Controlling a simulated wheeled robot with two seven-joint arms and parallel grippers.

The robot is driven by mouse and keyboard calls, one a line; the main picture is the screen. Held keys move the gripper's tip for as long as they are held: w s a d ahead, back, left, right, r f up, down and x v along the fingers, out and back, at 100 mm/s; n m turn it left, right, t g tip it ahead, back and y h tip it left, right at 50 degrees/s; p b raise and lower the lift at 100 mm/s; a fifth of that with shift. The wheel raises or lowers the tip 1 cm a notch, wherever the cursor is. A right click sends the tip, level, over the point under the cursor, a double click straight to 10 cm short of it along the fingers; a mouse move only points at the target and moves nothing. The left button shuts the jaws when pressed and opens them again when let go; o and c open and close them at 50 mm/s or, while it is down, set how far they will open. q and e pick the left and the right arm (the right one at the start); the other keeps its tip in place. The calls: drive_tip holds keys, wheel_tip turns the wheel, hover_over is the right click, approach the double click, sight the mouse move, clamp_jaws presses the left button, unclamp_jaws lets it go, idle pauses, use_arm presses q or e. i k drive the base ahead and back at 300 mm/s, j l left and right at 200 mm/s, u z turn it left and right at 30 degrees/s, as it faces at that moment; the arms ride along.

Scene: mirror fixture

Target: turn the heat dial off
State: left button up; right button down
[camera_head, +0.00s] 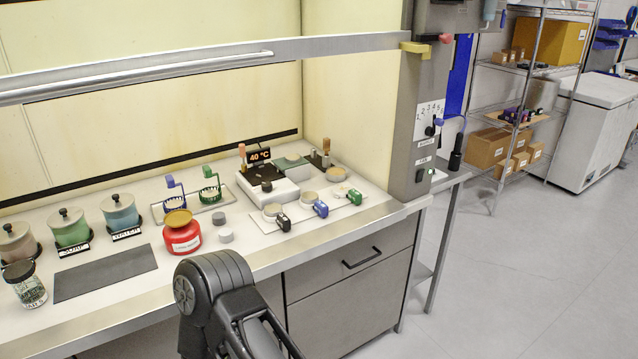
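A white heater unit (270,197) stands on the bench inside the hood. A small black display (259,156) at its back reads 40 °C. A small dark knob (266,186) sits on the unit, and it may be the heat dial; its pointer and marks are too small to read. A separate numbered panel (429,118) with a black knob (430,130) is on the hood's right post; its label is too small to read. One of my black arms (215,290) rises from the bottom middle in front of the bench. Neither gripper's fingertips can be made out.
Left of the heater are a red jar (182,237), a green-handled holder (209,188) and several lidded jars. A white board (300,213) with small dishes lies to its front right. The raised sash bar (200,68) crosses above the bench. Open floor lies to the right.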

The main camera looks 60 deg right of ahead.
sight(266, 186)
drive_tip(key=z, duration=1.65)
drive_tip(key=i+l, duration=0.35)
drive_tip(key=l, duration=0.25)
drive_tip(key=j+u, duration=0.05)
